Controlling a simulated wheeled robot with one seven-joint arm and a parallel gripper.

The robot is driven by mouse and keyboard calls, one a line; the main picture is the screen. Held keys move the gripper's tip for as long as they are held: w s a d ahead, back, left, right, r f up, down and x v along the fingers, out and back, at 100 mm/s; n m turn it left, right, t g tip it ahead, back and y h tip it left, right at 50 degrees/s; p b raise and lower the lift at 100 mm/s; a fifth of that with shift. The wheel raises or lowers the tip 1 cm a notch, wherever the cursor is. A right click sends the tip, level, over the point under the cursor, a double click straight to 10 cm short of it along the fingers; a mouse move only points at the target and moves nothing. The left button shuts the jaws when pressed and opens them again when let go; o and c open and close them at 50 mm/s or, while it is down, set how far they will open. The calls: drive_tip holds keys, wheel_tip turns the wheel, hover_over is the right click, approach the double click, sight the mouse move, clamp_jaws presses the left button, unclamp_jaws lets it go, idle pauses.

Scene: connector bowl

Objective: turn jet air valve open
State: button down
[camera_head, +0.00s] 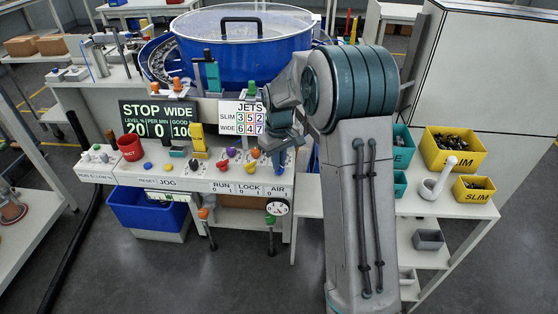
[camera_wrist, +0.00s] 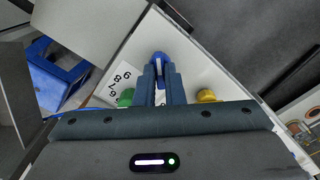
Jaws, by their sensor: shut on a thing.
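My gripper shows in the wrist view (camera_wrist: 160,88) with its two fingers close together on a blue knob (camera_wrist: 159,57) that has a white stripe. In the head view my gripper (camera_head: 279,150) is at the right end of the control panel, above the AIR 0–1 label. The fingers cover much of the knob, and I cannot tell its exact turn angle. A green knob (camera_wrist: 125,97) and a yellow knob (camera_wrist: 206,95) lie to either side of the fingers, apart from them. A round gauge (camera_head: 277,207) hangs below the AIR label.
The panel (camera_head: 200,178) carries several coloured knobs close to my gripper. A large blue bowl (camera_head: 243,50) stands behind. A red bin (camera_head: 130,147) is at the panel's left.

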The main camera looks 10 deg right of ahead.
drive_tip(key=c, duration=1.5)
unclamp_jaws()
wheel_tip(320, 180, up, 14)
drive_tip(key=shift+f, duration=0.1)
drive_tip(key=s+f+m+t, duration=0.1)
drive_tip(key=s, duration=0.8)
drive_tip(key=s+f+m+t, duration=0.1)
drive_tip(key=s+m, duration=0.1)
drive_tip(key=s, duration=0.8)
drive_tip(key=s+f+m, duration=0.1)
drive_tip(key=s+m, duration=0.1)
drive_tip(key=s, duration=0.7)
drive_tip(key=shift+s+f+t, duration=0.15)
drive_tip(key=shift+t, duration=0.25)
